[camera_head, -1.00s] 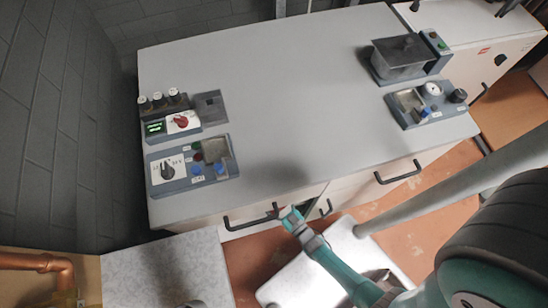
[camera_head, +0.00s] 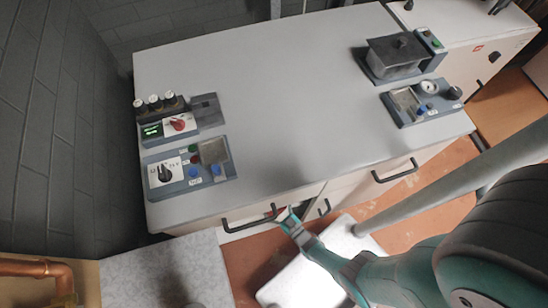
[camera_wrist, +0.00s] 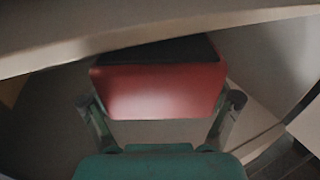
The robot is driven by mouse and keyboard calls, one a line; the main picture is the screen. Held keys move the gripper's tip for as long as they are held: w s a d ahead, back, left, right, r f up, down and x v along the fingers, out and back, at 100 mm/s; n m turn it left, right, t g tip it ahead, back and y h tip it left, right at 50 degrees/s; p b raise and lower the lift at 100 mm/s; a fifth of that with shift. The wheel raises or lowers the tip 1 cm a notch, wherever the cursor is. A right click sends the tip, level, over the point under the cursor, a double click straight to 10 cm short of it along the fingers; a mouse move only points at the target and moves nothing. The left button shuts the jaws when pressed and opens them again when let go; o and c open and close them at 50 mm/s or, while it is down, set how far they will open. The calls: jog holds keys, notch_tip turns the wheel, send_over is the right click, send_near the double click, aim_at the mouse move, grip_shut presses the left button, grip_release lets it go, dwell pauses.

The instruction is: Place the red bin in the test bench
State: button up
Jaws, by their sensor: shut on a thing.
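The test bench (camera_head: 270,110) has a wide grey top, with pale fronts and black handles below. My gripper (camera_head: 289,215) is low at the bench's front edge, by a dark gap between the fronts. In the wrist view my gripper (camera_wrist: 163,108) has one finger on each side of the red bin (camera_wrist: 160,92) and is shut on it. The bin's dark inside shows at its top, partly hidden by a pale edge that crosses above it. In the head view only a small bit of red (camera_head: 278,211) shows at the fingertips.
Control panels (camera_head: 188,165) stand on the bench's left side. A grey box (camera_head: 398,55) and a gauge panel (camera_head: 423,100) stand on its right. A grey pole (camera_head: 450,180) runs at the right. A copper pipe (camera_head: 35,268) is at the lower left.

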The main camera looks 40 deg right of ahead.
jog(key=shift+f, duration=0.2)
dwell(0.3)
jog(key=o, duration=1.3)
jog(key=shift+r, duration=0.15)
